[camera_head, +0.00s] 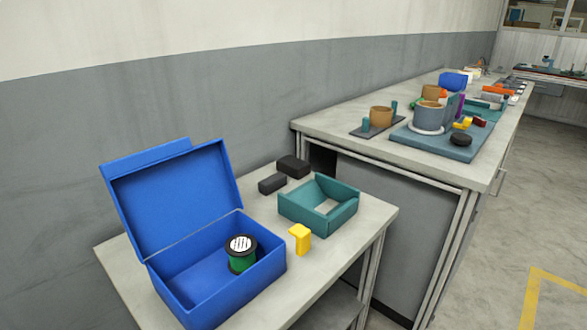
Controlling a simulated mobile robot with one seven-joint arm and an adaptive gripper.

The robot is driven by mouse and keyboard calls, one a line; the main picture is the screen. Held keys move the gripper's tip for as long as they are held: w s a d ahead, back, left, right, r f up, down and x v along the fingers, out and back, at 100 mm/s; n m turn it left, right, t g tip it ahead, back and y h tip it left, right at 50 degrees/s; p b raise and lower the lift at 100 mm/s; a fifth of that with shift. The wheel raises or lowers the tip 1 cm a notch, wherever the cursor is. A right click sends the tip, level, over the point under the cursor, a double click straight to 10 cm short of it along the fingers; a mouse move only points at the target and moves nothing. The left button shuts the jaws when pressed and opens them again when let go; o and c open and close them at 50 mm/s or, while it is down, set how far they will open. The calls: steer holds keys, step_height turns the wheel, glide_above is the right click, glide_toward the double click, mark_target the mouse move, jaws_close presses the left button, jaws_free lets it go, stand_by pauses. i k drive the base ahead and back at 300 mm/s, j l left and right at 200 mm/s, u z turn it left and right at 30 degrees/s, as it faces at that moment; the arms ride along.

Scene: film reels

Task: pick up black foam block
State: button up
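A black block (293,166) lies on the near table, close to its back edge by the wall. A second, smaller dark block (272,184) lies just in front of it and to the left. The two look close together, and I cannot tell whether they touch. Both are plain box shapes, the rear one darker. Which one is foam cannot be told from the surface. My gripper is not in view.
An open blue box (222,298) with a green and black reel (242,254) inside stands at left, its lid raised. A teal open frame (318,208) and a yellow piece (300,239) are to the right. A higher, cluttered bench (350,143) stands behind.

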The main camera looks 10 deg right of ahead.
mark_target(296, 168)
steer(key=l+z, duration=0.1)
steer(key=l, duration=0.45)
steer(key=i+l+z, duration=0.1)
steer(key=l, duration=0.4)
steer(key=i+l+z, duration=0.25)
steer(key=i+l, duration=0.75)
steer(key=l, duration=0.1)
